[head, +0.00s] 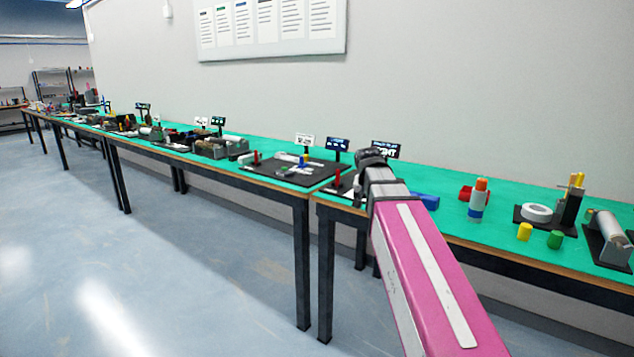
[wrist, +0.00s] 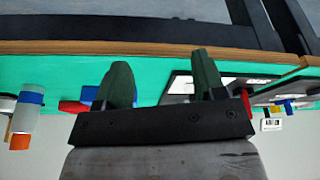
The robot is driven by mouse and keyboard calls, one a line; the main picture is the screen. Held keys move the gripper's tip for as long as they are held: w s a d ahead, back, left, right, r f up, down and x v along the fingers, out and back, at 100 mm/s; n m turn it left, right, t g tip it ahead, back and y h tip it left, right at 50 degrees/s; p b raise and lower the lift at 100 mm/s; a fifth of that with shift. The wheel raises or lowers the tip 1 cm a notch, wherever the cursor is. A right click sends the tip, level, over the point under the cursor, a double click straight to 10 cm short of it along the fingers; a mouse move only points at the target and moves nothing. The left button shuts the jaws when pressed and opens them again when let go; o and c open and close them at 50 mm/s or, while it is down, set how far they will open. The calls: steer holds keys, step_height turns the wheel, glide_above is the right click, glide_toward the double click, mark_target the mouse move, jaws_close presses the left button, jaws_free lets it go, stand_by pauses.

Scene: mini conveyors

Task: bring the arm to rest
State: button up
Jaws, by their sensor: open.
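My gripper (wrist: 162,78) shows in the wrist view with its two dark green fingers apart and nothing between them. Behind the gap are the green table top (wrist: 150,70) and its wooden edge. In the head view my pink arm reaches forward from the lower right over the table, and its fingers cannot be made out there. The wrist view looks upside down, with the wall at the bottom.
Yellow (head: 525,231) and green (head: 555,239) cylinders stand farther right. A black board (head: 285,174) is to the left. Open floor (head: 180,270) lies at left.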

steer(key=s+f+n+g, duration=0.1)
steer(key=s+f, duration=0.4)
steer(key=f, duration=0.5)
steer(key=s+d+f+n+g+y, duration=0.1)
steer(key=s+f, duration=0.4)
steer(key=f, duration=0.6)
steer(key=s+f+n+g, duration=0.1)
steer(key=s+f, duration=0.5)
steer(key=f, duration=0.4)
steer(key=shift+d+f+n+y, duration=0.25)
steer(key=shift+n+y, duration=0.05)
steer(key=shift+n, duration=0.1)
steer(key=shift+w, duration=0.1)
stand_by(0.6)
